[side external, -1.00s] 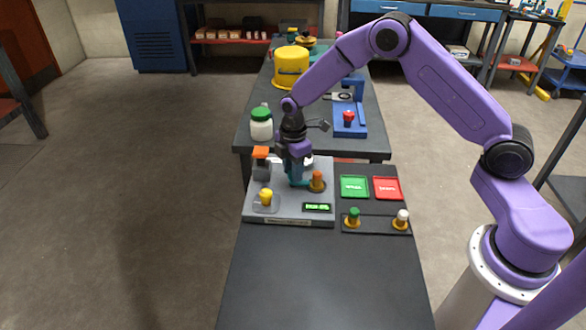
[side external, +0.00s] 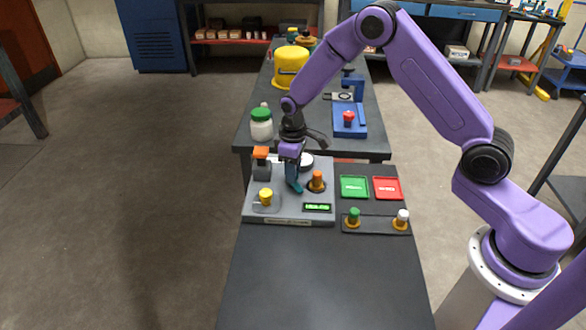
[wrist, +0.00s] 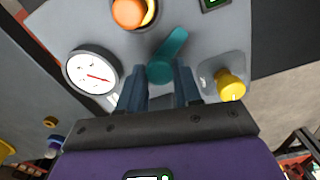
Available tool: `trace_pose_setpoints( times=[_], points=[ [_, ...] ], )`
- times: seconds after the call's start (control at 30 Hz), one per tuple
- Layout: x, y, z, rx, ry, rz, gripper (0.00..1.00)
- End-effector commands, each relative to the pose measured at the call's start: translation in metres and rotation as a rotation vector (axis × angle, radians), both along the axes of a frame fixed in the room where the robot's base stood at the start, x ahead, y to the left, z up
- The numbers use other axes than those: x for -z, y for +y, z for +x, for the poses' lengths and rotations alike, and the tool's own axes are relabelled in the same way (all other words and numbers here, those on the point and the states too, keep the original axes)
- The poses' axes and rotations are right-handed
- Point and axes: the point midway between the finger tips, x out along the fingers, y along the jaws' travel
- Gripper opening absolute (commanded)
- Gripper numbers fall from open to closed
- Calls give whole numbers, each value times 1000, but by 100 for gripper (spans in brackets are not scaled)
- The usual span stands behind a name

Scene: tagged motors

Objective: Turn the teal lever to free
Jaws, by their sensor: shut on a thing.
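The teal lever (wrist: 166,56) stands on a grey test panel (wrist: 205,42). In the wrist view it runs from a round hub between my fingers up and slightly right. My gripper (wrist: 160,82) is shut on the lever's hub end, one dark finger on each side. In the side view my gripper (side external: 291,165) comes down onto the panel from above, and the teal lever (side external: 294,183) shows just below it. The contact itself is partly hidden by the fingers.
Around the lever are a white dial gauge (wrist: 92,72), a yellow knob (wrist: 230,85), an orange knob (wrist: 130,11) and an orange-topped switch (side external: 261,154). Green (side external: 354,187) and red (side external: 388,188) trays lie to the right. The front of the bench is clear.

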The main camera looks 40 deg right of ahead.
Motion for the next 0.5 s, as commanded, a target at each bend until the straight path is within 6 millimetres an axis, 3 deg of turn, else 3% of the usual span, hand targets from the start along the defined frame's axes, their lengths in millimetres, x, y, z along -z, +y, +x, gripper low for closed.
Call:
trace_pose_setpoints(
  times=[0.5],
  points=[
    [0, -1, -1, 429, 3, -2, 3]
  ],
)
